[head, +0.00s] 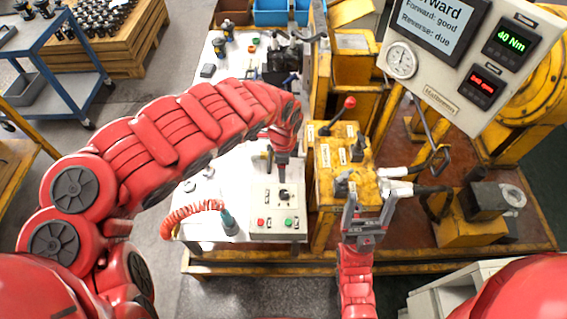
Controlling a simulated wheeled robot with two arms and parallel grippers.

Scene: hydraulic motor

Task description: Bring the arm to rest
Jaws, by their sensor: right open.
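My left arm comes in from the left and bends down over the white table. Its gripper (283,158) points down just behind the control box (262,225) and is small and partly hidden by the arm, so its jaws do not read clearly. My right gripper (368,204) is open at the front edge of the yellow valve block (340,160), close to a small grey lever. I see nothing between its fingers. The valve block also carries a red-knobbed lever (349,103).
A tilted panel (450,50) with a gauge and displays stands at the upper right. A coiled red cable (190,211) lies on the white table (208,150). A yellow-framed machine base (500,225) fills the right. A blue cart (62,75) stands at the far left.

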